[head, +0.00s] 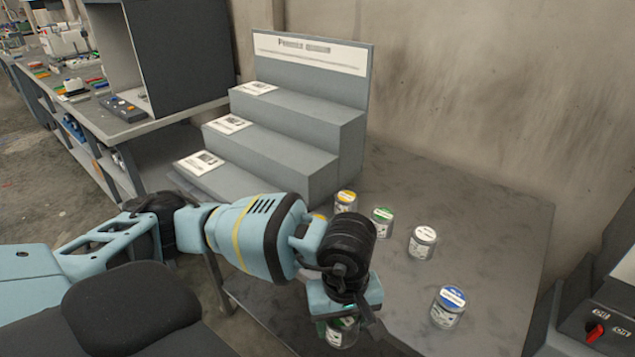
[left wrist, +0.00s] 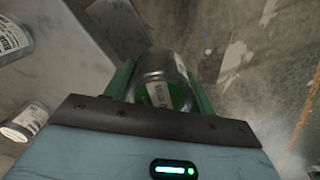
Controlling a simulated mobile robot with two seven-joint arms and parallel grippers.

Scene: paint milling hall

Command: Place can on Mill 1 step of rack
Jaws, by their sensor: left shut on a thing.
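My left gripper (head: 345,318) points down at the table's front edge, shut on a metal can with a green lid (head: 341,335). In the left wrist view the held can (left wrist: 162,82) sits between the two green fingers. Whether its base touches the table cannot be told. The grey rack (head: 300,123) stands at the back left of the table, beyond my left arm. It has three steps, each with a white card at its left end; the card text is too small to read. All steps are empty. My right gripper is not in view.
On the grey table (head: 495,225) stand a yellow-lid can (head: 345,201), another green-lid can (head: 381,222), a white-lid can (head: 422,243) and a blue-lid can (head: 448,307). A dark box with a red switch (head: 597,333) is at right. A cluttered bench (head: 150,125) stands left.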

